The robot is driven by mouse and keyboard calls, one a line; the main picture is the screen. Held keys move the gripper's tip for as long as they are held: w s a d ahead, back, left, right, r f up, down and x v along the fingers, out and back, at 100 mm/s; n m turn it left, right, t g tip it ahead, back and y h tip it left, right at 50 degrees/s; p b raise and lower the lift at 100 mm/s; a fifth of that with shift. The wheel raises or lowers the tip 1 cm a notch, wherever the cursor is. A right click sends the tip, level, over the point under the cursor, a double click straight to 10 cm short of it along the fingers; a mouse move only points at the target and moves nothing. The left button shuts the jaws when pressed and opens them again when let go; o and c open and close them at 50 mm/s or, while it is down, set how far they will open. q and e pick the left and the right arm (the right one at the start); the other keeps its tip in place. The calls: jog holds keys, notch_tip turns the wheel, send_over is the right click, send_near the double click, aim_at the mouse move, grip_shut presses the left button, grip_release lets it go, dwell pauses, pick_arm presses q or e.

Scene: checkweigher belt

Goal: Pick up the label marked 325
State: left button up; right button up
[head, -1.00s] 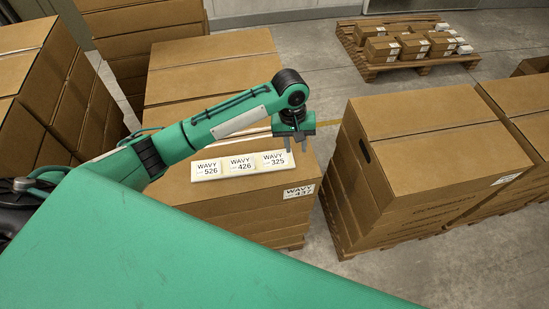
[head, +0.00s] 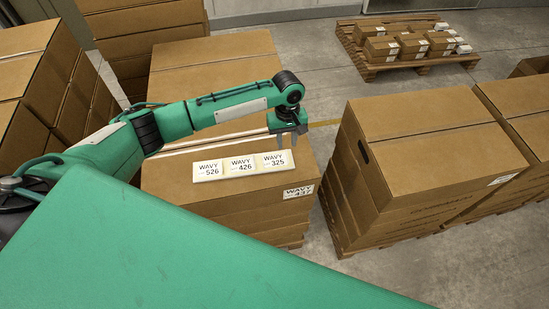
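The label marked 325 (head: 275,163) lies flat at the right end of a white strip on top of a cardboard box stack (head: 170,190). The label marked 426 (head: 240,165) is in the middle and the label marked 526 (head: 208,170) at the left. My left gripper (head: 287,144) points down just above and behind the 325 label, with its two fingers apart and nothing visible between them. I cannot tell whether its tips touch anything. My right gripper is not in view.
A label marked 437 (head: 298,191) is on the stack's front side. A large box stack (head: 430,140) stands on a pallet to the right, across a floor gap. Behind, a low pallet (head: 400,66) holds several small boxes. More boxes (head: 30,80) stand at the left.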

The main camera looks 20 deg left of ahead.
aim_at(287, 159)
pick_arm(q)
jog(key=shift+s+d+f+p, duration=0.1)
jog(key=shift+f+p, duration=0.2)
jog(key=f, duration=0.1)
jog(key=f+p, duration=0.1)
jog(key=f, duration=0.1)
jog(key=shift+s+d+f+p, duration=0.2)
jog(key=shift+s+f+p, duration=0.05)
jog(key=shift+s+p, duration=0.05)
jog(key=shift+f, duration=0.5)
grip_shut()
